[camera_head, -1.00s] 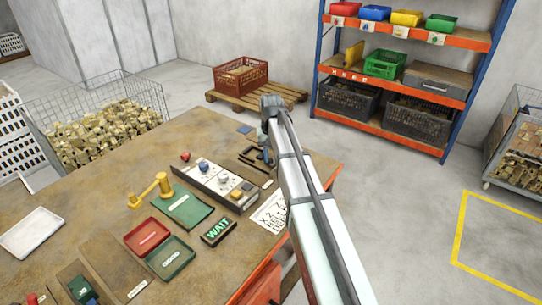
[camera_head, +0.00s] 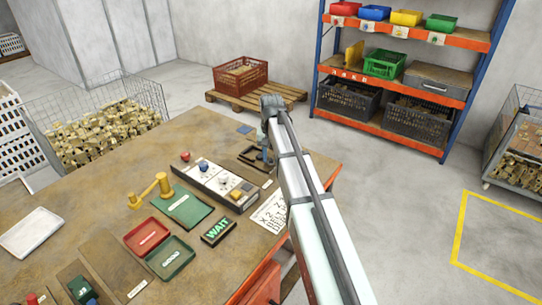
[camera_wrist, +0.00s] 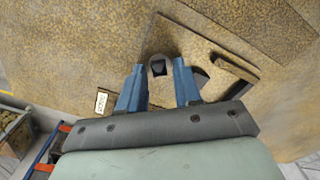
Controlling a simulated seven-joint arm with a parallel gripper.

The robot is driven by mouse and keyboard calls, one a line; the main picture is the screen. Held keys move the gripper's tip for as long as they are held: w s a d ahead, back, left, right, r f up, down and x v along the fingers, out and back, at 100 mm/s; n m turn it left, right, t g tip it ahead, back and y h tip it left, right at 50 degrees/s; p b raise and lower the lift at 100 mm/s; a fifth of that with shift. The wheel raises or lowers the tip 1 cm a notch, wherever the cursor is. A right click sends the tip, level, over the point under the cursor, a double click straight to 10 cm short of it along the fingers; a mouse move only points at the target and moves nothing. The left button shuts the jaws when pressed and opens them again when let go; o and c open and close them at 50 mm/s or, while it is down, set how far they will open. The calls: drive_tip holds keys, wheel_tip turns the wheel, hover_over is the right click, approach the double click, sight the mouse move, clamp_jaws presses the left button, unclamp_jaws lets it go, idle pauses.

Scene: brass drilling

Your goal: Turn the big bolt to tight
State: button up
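My gripper (camera_wrist: 160,72) points down over the worktable, with its two blue fingers spread apart. Between the fingertips is a rounded grey-brown piece with a dark square recess (camera_wrist: 159,68), which may be the big bolt's head. Narrow gaps seem to show on both sides of it, and I cannot tell whether either finger touches it. In the head view my gripper (camera_head: 264,146) is at a dark fixture (camera_head: 250,158) near the table's far right edge. My arm hides part of that fixture, and the bolt is not clear there.
A raised bar (camera_wrist: 236,66) lies on the plate right of the fingers. In the head view a panel with knobs (camera_head: 212,182) is left of my gripper.

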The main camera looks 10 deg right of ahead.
wheel_tip(320, 180, up, 14)
drive_tip(key=shift+f, duration=0.1)
idle(0.8)
